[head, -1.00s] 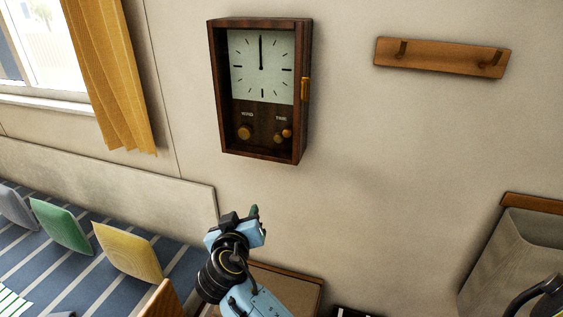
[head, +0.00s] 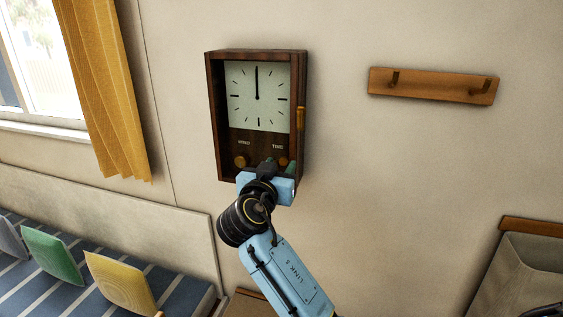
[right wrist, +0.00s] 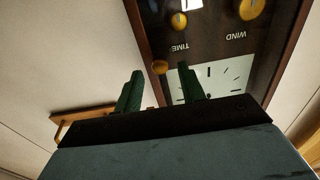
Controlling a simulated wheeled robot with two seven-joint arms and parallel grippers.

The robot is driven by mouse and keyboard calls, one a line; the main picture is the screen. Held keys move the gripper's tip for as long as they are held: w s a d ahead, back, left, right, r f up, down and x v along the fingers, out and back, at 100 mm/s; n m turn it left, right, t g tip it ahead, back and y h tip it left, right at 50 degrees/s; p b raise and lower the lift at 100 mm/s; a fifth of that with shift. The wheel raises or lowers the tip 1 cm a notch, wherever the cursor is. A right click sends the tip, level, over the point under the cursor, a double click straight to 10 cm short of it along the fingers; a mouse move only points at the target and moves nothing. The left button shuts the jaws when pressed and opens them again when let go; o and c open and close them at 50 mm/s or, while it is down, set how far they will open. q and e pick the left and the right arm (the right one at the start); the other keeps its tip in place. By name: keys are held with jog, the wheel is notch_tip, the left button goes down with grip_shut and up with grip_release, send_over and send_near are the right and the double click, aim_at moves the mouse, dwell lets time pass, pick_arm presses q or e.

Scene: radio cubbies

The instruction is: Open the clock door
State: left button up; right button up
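The wall clock (head: 212,120) is a dark wooden box with a pale dial, its front door closed. A brass handle (head: 300,118) sits on the door's right edge. My right gripper (head: 279,167) is in front of the clock's lower right part in the head view, below the handle, and hides part of the lower edge. In the right wrist view its two green fingers (right wrist: 160,90) stand apart with nothing held. The clock appears upside down there, with a small brass piece (right wrist: 160,67) by the door's edge; I cannot tell whether it is the handle. My left gripper is not in view.
A wooden peg rail (head: 432,87) hangs on the wall to the right, with bare wall between it and the clock. A yellow curtain (head: 110,100) and window are at the left. A striped bench with cushions (head: 120,282) is below left.

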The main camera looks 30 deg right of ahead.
jog(key=shift+x, duration=1.15)
jog(key=shift+a, duration=0.1)
grip_shut()
